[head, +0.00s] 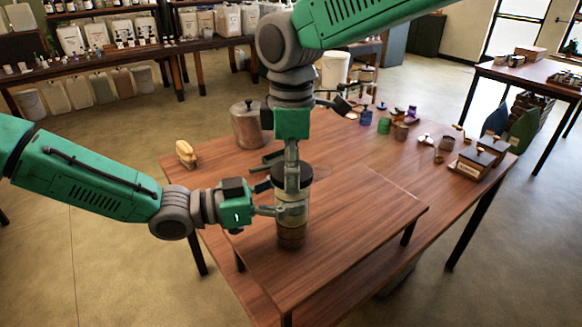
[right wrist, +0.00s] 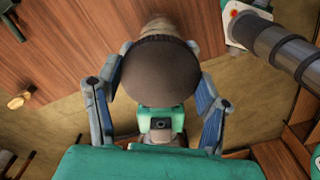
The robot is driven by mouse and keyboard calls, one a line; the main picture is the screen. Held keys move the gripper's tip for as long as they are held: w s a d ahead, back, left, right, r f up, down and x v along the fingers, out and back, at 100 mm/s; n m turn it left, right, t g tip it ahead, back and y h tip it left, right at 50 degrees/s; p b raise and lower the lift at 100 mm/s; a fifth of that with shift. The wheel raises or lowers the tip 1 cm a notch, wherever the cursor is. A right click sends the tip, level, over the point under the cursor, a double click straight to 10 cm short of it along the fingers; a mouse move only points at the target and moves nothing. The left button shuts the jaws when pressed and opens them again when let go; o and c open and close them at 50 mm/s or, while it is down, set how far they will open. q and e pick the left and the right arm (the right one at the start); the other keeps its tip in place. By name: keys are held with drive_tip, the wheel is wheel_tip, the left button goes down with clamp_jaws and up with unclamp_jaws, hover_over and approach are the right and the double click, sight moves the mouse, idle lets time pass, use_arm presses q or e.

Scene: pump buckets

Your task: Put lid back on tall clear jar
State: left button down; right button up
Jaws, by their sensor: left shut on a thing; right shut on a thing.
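The tall clear jar (head: 291,222) stands upright on the raised wooden board, with brown contents low in it. My left gripper (head: 274,210) reaches in from the left and is shut on the jar's side. The dark round lid (head: 309,180) is at the jar's mouth, partly hidden behind my right gripper (head: 291,176), which comes down from above. In the right wrist view the lid (right wrist: 160,72) sits between the two fingers of my right gripper (right wrist: 158,62), shut on it. The lid covers the jar's mouth from this view; I cannot tell whether it is seated or just above the rim.
A metal canister (head: 248,126) stands behind the jar to the left, and a tan object (head: 185,153) lies near the table's left edge. Small coloured jars (head: 384,125) and wooden boxes (head: 474,162) stand to the right. The board (head: 360,215) right of the jar is clear.

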drive_tip(key=m, duration=0.5)
drive_tip(key=shift+a+m, duration=0.1)
drive_tip(key=shift+m, duration=0.2)
drive_tip(key=m, duration=0.3)
drive_tip(key=shift+a+m, duration=0.1)
drive_tip(key=shift+m, duration=0.2)
drive_tip(key=o, duration=1.3)
drive_tip(key=shift+r, duration=2.3)
